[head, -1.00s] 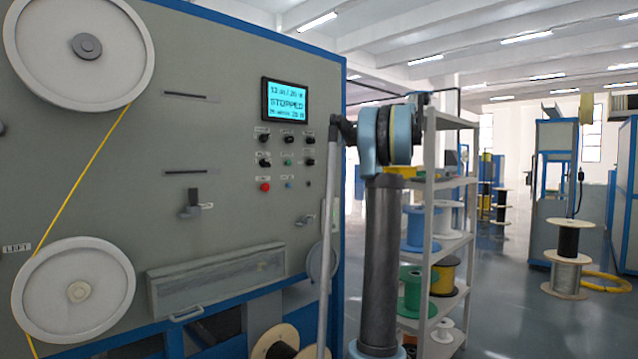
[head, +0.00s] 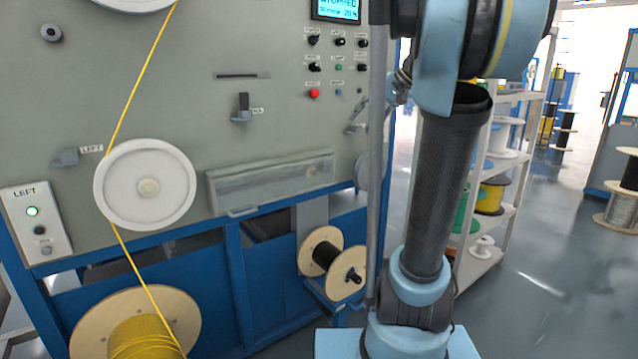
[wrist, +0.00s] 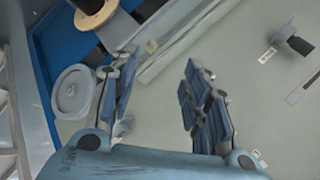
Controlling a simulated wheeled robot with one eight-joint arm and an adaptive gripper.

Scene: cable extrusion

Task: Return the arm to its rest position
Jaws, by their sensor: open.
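My gripper (wrist: 158,75) is open in the wrist view, with its two fingers well apart and nothing between them. It hangs in front of the grey machine panel (wrist: 215,100); I cannot tell the exact gap. A dark lever (wrist: 292,40) shows at the right of the wrist view, clear of the fingers. In the head view my arm stands upright on its base at the right of the machine (head: 250,130). Its upper part is cut off by the top edge, and the gripper cannot be clearly made out there.
A white shelf (head: 487,262) with spools stands close behind my arm. A yellow cable spool (head: 145,340) and a black cable spool (head: 327,257) sit low at the machine. A LEFT control box (head: 35,225) is at the far left. Open floor (head: 540,310) lies at the right.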

